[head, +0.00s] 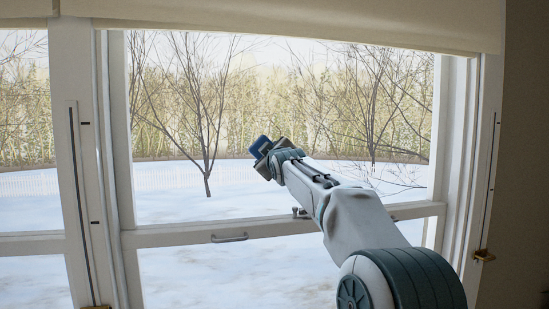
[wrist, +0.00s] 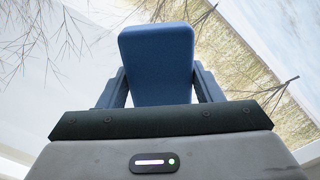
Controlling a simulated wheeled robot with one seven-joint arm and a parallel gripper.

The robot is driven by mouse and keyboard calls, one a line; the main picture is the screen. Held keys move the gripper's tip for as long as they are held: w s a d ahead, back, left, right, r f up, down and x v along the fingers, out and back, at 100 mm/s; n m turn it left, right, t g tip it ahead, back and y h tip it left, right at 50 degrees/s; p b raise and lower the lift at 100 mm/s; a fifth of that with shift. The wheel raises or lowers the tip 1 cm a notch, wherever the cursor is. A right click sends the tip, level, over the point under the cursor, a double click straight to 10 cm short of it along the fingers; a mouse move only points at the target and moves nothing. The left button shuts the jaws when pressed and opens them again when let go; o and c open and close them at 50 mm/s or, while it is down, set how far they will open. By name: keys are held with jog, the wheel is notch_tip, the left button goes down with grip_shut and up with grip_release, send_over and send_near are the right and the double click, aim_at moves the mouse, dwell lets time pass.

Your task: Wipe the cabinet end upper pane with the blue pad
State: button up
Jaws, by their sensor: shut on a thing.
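The upper window pane (head: 290,110) fills the middle of the head view, above the white crossbar. Bare trees and snow show through it. My gripper (head: 266,153) is in front of the left-middle part of this pane. It is shut on the blue pad (head: 258,144). In the wrist view the blue pad (wrist: 157,60) stands out between the two fingers, its broad face toward the camera. I cannot tell whether the pad touches the glass.
A white crossbar with a metal handle (head: 229,238) runs below the upper pane. White frame posts (head: 88,150) stand at left and right. A cream blind (head: 300,20) hangs across the top. A brass latch (head: 484,255) is on the right frame.

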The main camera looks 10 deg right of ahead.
aim_at(258, 156)
jog(key=a+b, duration=0.2)
jog(key=a, duration=0.1)
jog(key=shift+a+f, duration=0.1)
jog(key=shift+f, duration=0.1)
jog(key=shift+a+r+b, duration=0.1)
jog(key=shift+a+b, duration=0.2)
jog(key=shift+a, duration=0.3)
jog(key=shift+s+d+b, duration=0.1)
jog(key=shift+s+b, duration=1.05)
jog(key=shift+s, duration=1.8)
jog(key=s+b, duration=0.1)
jog(key=s, duration=0.2)
